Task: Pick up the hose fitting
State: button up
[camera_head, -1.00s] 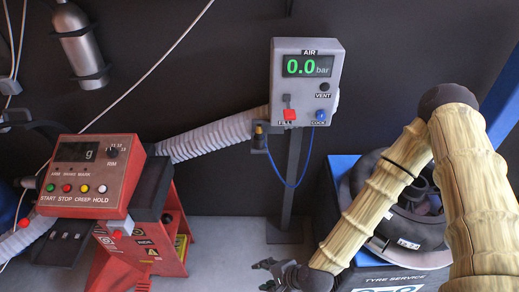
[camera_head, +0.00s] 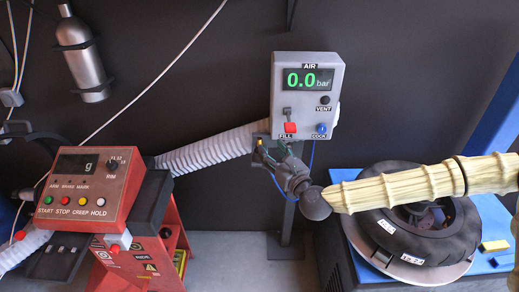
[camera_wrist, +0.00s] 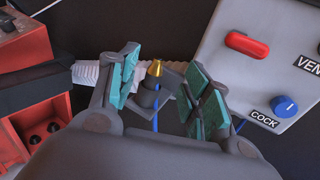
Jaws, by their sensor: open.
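The hose fitting (camera_wrist: 153,72) has a brass tip on a dark body and stands upright at the side of the air box, with a blue hose below it. In the wrist view it shows in the gap between the teal-padded fingers of my gripper (camera_wrist: 160,82), nearer the left finger. I cannot tell how deep between them it is; neither finger clearly touches it. In the head view my gripper (camera_head: 272,155) is open beside the air box's lower left corner, and its fingers hide most of the fitting.
The grey air box (camera_head: 307,75) on its post reads 0.0 bar, with a red fill lever (camera_wrist: 247,45) and blue cock knob (camera_wrist: 286,105) close to my right finger. A white corrugated hose (camera_head: 205,152) runs behind. The red console (camera_head: 92,180) stands left, a tyre (camera_head: 420,240) right.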

aim_at(261, 140)
jog(key=shift+f+p+x, duration=0.15)
jog(key=shift+p+x, duration=0.6)
jog(key=shift+x, duration=1.5)
jog(key=shift+f+p+x, duration=0.2)
jog(key=shift+p+x, duration=0.5)
jog(key=shift+x, duration=1.55)
jog(key=shift+c, duration=0.5)
grip_shut()
